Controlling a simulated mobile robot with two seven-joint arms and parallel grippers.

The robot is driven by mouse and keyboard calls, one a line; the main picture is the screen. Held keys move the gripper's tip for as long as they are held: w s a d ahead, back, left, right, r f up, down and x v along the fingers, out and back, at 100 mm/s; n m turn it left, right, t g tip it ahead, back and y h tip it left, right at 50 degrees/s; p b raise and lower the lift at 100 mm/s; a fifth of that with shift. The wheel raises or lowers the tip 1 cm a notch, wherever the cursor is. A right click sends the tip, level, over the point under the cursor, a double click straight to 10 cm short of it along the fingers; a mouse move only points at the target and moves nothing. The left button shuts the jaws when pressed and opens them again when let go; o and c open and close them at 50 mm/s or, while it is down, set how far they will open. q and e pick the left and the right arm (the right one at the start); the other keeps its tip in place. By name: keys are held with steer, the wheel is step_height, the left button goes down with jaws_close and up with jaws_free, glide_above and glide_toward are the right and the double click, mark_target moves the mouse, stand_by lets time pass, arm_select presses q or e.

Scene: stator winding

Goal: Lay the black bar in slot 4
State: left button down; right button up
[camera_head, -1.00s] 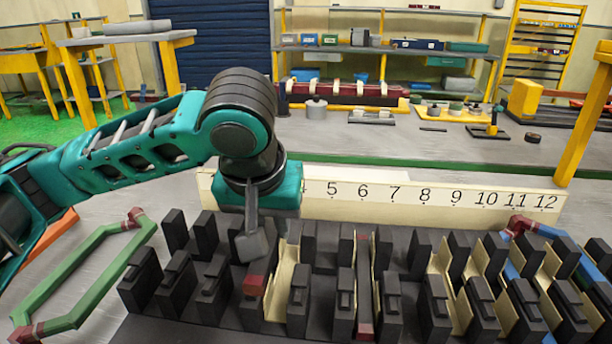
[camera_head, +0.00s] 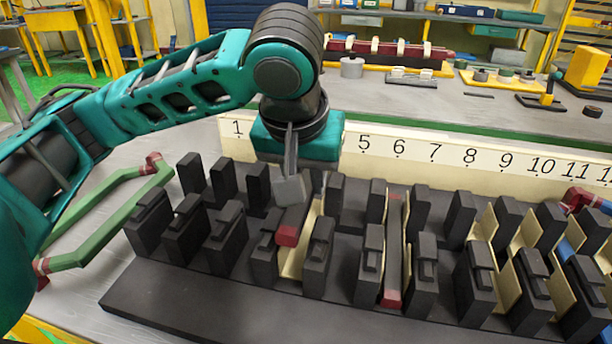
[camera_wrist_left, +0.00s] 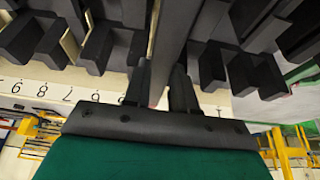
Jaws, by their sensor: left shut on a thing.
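My left gripper (camera_head: 291,188) is over the back row of teeth and is shut on the black bar (camera_head: 296,217), which has a red near end (camera_head: 287,236). The bar runs front to back, its near end at about tooth-top height beside a cream slot liner (camera_head: 295,262). I cannot tell how deep it sits. In the left wrist view the fingers (camera_wrist_left: 160,88) pinch the long dark bar (camera_wrist_left: 178,40). The black stator block (camera_head: 200,300) has rows of upright teeth. My arm and gripper hide numbers 2 to 4 on the white number strip (camera_head: 440,155). My right gripper is not in view.
Another dark bar with red ends (camera_head: 393,255) lies in a lined slot to the right. More cream-lined slots and blue pieces are at the far right. A green coil frame with red corners (camera_head: 105,215) lies left of the block. Benches and shelves stand behind.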

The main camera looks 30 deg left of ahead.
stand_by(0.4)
arm_select(q)
steer(key=shift+f, duration=0.2)
steer(key=shift+f, duration=0.5)
steer(key=shift+f+b, duration=0.45)
steer(key=shift+f, duration=0.4)
steer(key=shift+f+b, duration=0.65)
steer(key=shift+f, duration=0.45)
steer(key=shift+f, duration=0.25)
